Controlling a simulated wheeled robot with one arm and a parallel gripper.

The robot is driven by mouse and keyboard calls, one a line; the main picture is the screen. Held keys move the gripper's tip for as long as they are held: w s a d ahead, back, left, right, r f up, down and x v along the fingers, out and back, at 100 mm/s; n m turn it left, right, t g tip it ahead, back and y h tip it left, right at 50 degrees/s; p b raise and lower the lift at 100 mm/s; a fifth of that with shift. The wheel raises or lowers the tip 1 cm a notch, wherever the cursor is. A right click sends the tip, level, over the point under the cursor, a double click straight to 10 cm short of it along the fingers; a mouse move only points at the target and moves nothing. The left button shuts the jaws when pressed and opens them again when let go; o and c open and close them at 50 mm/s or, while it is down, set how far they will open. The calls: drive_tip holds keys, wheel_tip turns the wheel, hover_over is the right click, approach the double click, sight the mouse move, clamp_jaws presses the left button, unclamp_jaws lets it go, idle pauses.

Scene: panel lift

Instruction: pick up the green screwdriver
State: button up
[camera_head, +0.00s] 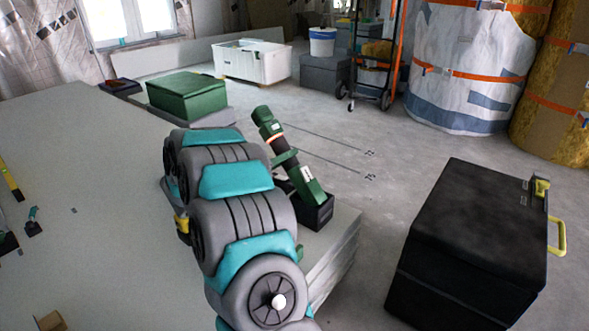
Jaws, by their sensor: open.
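A green and black power tool, which looks like the green screwdriver (268,127), stands tilted near the right edge of the pale panel stack (90,200). Its top leans to the left, and its lower end is at a black box-like base (318,215); I cannot tell whether the base is part of it. My grey and teal arm rises from the bottom middle, just left of the tool, and covers part of its left side. My gripper is hidden behind the arm, so its distance from the tool cannot be seen.
A black toolbox (470,240) with a yellow handle stands on the floor at right. A hand truck (385,60), a white tub (250,60) and wrapped rolls (465,65) stand behind. Floor between is clear.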

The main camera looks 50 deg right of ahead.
drive_tip(key=shift+s+d+b, duration=0.2)
drive_tip(key=shift+d+b, duration=0.4)
drive_tip(key=shift+d, duration=1.85)
clamp_jaws()
